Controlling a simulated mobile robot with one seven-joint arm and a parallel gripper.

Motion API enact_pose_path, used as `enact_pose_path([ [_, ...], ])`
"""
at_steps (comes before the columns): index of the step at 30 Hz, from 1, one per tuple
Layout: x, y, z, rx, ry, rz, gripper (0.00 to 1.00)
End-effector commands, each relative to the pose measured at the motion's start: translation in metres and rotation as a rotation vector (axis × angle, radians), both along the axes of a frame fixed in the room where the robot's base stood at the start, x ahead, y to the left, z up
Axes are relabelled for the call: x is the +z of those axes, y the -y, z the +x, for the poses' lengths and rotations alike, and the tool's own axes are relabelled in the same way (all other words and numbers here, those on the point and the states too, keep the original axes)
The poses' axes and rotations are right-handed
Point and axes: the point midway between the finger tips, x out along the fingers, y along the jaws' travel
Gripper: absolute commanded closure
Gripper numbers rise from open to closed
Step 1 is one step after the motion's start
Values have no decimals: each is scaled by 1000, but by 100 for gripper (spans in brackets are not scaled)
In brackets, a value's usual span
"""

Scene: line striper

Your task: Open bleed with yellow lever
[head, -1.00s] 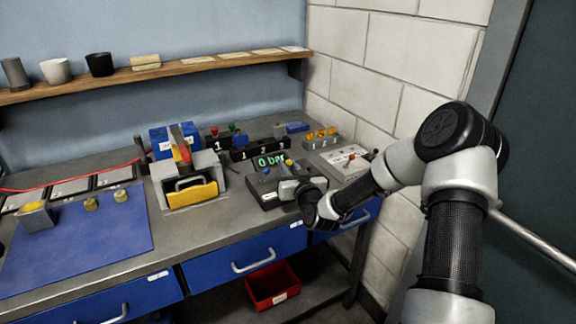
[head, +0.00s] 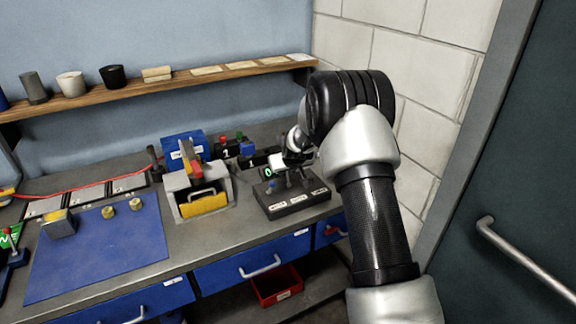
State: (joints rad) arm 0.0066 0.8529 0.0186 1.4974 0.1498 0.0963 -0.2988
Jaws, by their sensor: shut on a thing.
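The dark valve block (head: 296,204) with white labels stands on the bench, right of the middle. Its green digital display (head: 268,172) is partly covered and a "0" can be read. My gripper (head: 283,164) is over the back of this block, small and partly hidden by my own wrist. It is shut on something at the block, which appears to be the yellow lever. The lever cannot be made out behind the gripper, so its angle cannot be told.
A blue mat (head: 100,245) holds small brass-coloured parts. A shelf (head: 190,78) runs behind, a brick wall (head: 425,60) stands right, and an open red bin (head: 278,287) sits below.

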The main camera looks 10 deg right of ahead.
Motion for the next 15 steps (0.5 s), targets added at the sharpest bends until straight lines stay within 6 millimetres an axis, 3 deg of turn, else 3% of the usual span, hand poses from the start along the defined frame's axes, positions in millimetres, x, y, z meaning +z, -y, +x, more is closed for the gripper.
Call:
enact_pose_path([
  [15, -4, -2, 8, 0, -158, -52, 100],
])
